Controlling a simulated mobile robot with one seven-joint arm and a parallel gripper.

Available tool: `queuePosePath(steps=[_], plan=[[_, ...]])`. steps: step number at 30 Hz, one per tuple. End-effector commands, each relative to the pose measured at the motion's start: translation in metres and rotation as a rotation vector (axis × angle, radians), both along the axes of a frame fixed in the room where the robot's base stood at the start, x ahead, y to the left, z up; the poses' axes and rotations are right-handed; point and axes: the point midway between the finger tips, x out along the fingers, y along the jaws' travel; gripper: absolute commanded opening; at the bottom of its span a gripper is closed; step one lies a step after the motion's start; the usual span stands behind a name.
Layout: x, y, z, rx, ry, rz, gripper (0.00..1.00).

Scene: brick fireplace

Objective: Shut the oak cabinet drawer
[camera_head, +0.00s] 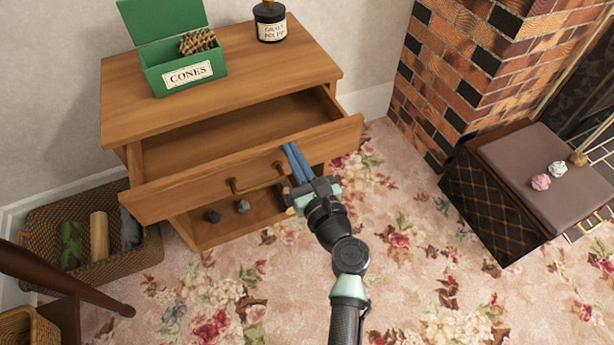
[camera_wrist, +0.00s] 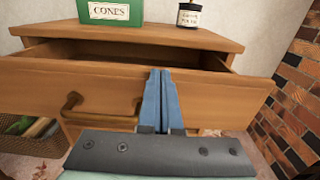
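The oak cabinet (camera_head: 270,62) stands against the wall, and its drawer (camera_head: 190,187) is pulled well out, with an empty-looking interior. A brass bar handle (camera_head: 258,186) is on the drawer front. My gripper (camera_head: 289,147) is at the drawer front, right of the handle, with its blue fingers together and nothing between them. In the wrist view, the fingers (camera_wrist: 160,72) overlap the drawer front (camera_wrist: 220,100) and point toward the cabinet. The handle (camera_wrist: 98,121) is to their left. I cannot tell whether the fingertips touch the wood.
A green box of cones (camera_head: 185,73) and a dark jar (camera_head: 270,22) stand on the cabinet top. A wicker basket (camera_head: 150,240) is left of the cabinet. The brick fireplace (camera_head: 465,70) and a cushioned box (camera_head: 520,165) are on the right. Flowered carpet lies clear in front.

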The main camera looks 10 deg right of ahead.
Motion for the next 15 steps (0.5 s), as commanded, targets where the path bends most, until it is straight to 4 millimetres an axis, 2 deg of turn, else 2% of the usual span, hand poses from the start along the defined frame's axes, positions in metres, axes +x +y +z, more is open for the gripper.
queuePosePath(steps=[1,6,9,15], plan=[[0.017,0.007,0.0,-0.002,-0.005,0.007,0.0],[0.06,0.021,-0.002,-0.002,-0.004,0.005,0.0],[0.08,0.028,-0.002,-0.001,-0.003,0.004,0.0],[0.108,0.036,-0.002,0.001,-0.002,0.002,0.0]])
